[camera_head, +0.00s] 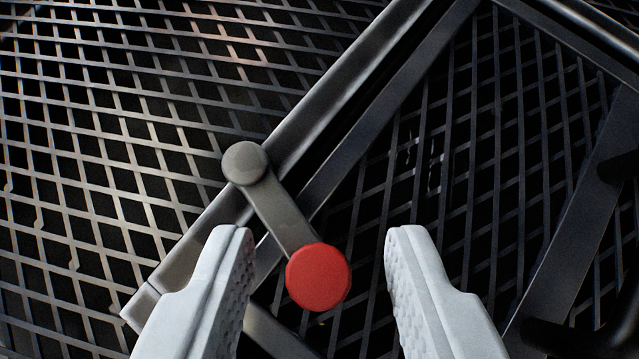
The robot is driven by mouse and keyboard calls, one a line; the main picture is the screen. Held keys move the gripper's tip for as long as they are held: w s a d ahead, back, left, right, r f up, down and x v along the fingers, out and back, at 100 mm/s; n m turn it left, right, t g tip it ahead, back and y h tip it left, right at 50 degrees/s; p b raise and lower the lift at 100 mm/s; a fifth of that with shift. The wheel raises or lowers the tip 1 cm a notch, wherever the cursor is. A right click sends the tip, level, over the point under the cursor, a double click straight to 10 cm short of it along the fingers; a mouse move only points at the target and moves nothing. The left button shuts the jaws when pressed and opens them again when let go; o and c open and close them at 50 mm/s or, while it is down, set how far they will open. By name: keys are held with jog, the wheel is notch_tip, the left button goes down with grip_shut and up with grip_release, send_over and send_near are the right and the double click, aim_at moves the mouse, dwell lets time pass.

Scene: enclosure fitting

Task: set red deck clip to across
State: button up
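The red deck clip is a short grey metal bar (282,213) with a round grey pivot (244,163) at its upper left end and a round red knob (318,277) at its lower right end. Neither finger visibly touches the knob. How high the fingers are above it is hard to tell.
A grey rail (310,110) runs diagonally from lower left to upper right. Grating (120,130) spreads to its left, and a framed mesh panel (450,170) lies to its right. A dark handle-like bar (590,335) shows at the lower right.

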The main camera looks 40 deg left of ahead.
jog(key=shift+w+a+f, duration=0.35)
jog(key=shift+w+f, duration=0.05)
jog(key=shift+f, duration=0.1)
jog(key=shift+c, duration=0.3)
grip_shut()
jog(key=shift+w+d+n+g+y, duration=0.1)
jog(key=shift+w+n+g+y, duration=0.35)
jog(key=shift+n, duration=0.45)
jog(key=shift+w+d+n+g+y, duration=0.1)
jog(key=shift+w+n+g+y, duration=0.35)
jog(key=shift+n, duration=0.45)
jog(key=shift+o, duration=0.3)
grip_release()
jog(key=shift+s, duration=0.1)
